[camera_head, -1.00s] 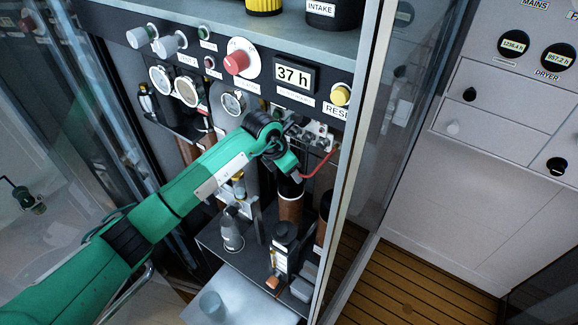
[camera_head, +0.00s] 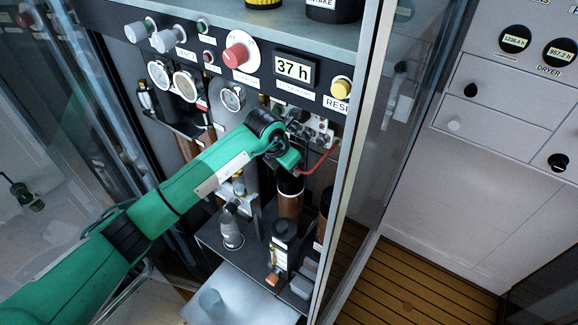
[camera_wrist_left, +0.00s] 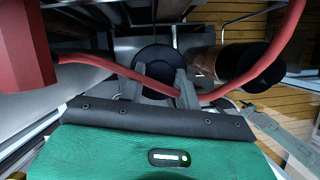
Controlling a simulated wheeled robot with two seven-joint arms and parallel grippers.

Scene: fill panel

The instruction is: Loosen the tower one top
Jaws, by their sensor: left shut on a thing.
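A brown tower with a black top (camera_head: 291,186) stands upright under the panel in the head view. The black round top (camera_wrist_left: 157,57) also shows in the wrist view. My left gripper (camera_wrist_left: 162,84) is over this top with a finger on each side and is shut on it. In the head view my green arm reaches in from the left and its wrist hides the fingers. A second brown tower (camera_wrist_left: 212,62) with a black top (camera_wrist_left: 246,66) stands beside it. I cannot read a tower number. My right gripper is not in view.
A red hose (camera_wrist_left: 110,70) crosses close by the fingers; it also shows in the head view (camera_head: 325,158). A glass door edge (camera_head: 345,200) stands close on the right. A grey bottle (camera_head: 231,228) and a black device (camera_head: 284,245) stand on the shelf below.

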